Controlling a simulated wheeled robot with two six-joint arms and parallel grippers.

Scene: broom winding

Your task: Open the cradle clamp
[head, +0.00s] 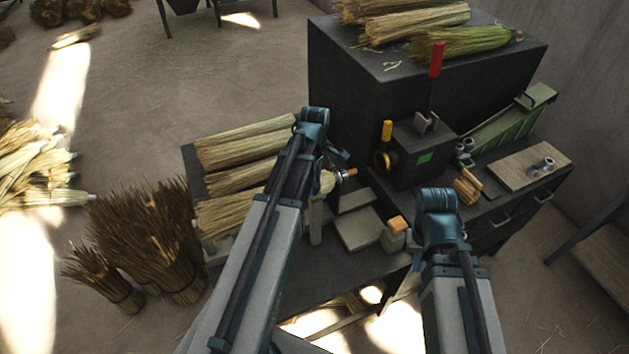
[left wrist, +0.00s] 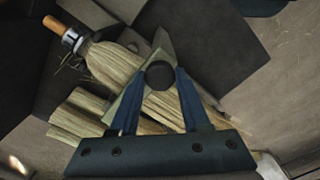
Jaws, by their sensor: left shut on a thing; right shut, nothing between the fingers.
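A broom head of pale straw (left wrist: 130,75) with a metal collar and an orange handle stub lies beside my left gripper in the left wrist view. In the head view its collar and stub (head: 346,174) show just right of my left arm. My left gripper (left wrist: 160,62) is shut on a dark round knob (left wrist: 160,76), seemingly part of the cradle clamp. The clamp's other parts are hidden behind my gripper and arm, so I cannot tell whether it is open. My right gripper (head: 388,305) is shut and empty, low in front of the bench.
A dark winding machine (head: 420,150) with a red lever (head: 436,58) and a yellow handle (head: 387,130) stands right of the broom. Straw bundles (head: 240,150) lie on the bench's left. A wooden board (head: 528,168) lies at right. An orange-topped block (head: 395,235) stands near my right arm.

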